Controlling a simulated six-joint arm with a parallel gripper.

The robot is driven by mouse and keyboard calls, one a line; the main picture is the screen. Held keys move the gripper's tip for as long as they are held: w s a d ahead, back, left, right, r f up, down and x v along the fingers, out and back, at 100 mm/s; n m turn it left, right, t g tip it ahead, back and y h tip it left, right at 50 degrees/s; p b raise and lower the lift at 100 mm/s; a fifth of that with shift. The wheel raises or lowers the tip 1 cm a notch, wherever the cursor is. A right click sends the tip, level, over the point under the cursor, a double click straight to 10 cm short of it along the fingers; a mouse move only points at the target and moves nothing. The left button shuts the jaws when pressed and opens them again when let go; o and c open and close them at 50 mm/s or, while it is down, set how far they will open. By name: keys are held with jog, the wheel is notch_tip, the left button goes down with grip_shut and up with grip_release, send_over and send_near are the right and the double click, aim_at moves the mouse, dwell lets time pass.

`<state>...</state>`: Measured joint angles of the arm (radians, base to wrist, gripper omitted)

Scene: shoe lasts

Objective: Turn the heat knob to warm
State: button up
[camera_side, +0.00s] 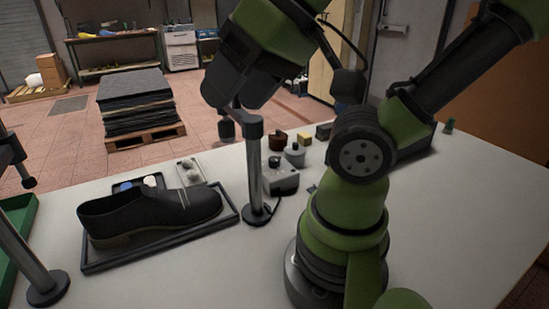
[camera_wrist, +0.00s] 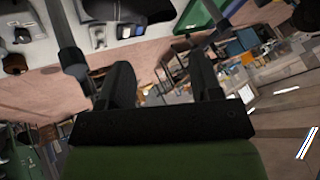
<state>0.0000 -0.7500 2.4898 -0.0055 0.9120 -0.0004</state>
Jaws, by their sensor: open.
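A small grey box with a dark round knob on top (camera_side: 275,161) stands on the white table just behind the black-based metal post; it seems to be the heat control, but its markings are too small to read. My gripper (camera_wrist: 162,82) is open and empty in the wrist view, its two dark fingers well apart. In the side view my dark wrist hangs high above the table, above and left of the knob, clear of it. The fingers cannot be made out clearly there. I cannot tell the knob's setting.
A black shoe (camera_side: 150,212) lies on a dark tray (camera_side: 178,237) at left. The metal post (camera_side: 257,172) stands between tray and box. Several small blocks and pots, including a yellow block (camera_side: 304,138), sit behind the box. The table's right side is mostly clear.

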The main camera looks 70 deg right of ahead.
notch_tip(320, 180, up, 5)
jog(key=m+g+h, duration=0.2)
jog(key=g, duration=0.5)
send_over(274, 158)
notch_tip(274, 158, down, 32)
jog(key=shift+r, duration=0.25)
jog(key=c, duration=0.9)
